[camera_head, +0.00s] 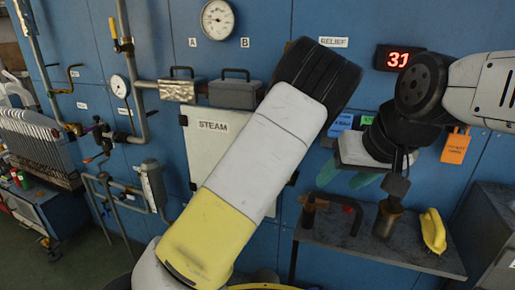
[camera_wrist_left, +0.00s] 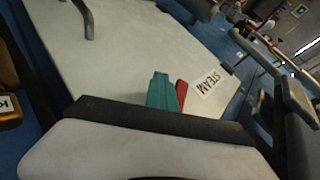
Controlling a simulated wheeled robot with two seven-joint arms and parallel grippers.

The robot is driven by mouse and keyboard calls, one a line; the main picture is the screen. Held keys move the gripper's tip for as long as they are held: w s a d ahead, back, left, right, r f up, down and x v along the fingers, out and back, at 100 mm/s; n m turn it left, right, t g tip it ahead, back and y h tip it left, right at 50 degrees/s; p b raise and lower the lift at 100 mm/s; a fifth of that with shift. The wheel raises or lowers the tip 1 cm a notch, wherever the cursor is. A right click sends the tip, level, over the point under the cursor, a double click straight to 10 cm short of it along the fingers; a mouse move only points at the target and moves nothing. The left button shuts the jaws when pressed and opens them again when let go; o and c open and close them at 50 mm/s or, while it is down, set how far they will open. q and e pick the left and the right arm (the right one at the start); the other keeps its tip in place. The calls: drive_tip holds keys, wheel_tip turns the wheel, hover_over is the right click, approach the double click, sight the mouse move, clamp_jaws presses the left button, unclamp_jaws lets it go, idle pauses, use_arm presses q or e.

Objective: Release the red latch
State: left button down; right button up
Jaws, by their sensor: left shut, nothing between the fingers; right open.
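The red latch (camera_wrist_left: 181,93) shows in the left wrist view as a small red piece against the white STEAM panel (camera_wrist_left: 120,45), partly hidden by my fingers. My left gripper (camera_wrist_left: 160,92) has teal fingers, shut and empty, directly beside the latch. I cannot tell whether they touch it. In the head view the STEAM panel (camera_head: 200,150) is on the blue wall, and my left arm hides the left gripper and the latch. My right gripper (camera_head: 346,179) is open and empty, its teal fingers apart above the small shelf at the right.
Metal boxes (camera_head: 234,92) and a gauge (camera_head: 217,19) are above the panel. Pipes (camera_head: 138,70) run along the wall at left.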

use_arm(q)
drive_tip(key=shift+w+a+r, duration=0.25)
drive_tip(key=shift+a+r, duration=0.5)
drive_tip(key=shift+r, duration=0.05)
drive_tip(key=shift+w+a+r, duration=0.1)
drive_tip(key=shift+r, duration=0.15)
drive_tip(key=v, duration=0.7)
drive_tip(key=shift+s+d, duration=0.3)
drive_tip(key=shift+s, duration=0.05)
drive_tip(key=shift+s+d, duration=0.1)
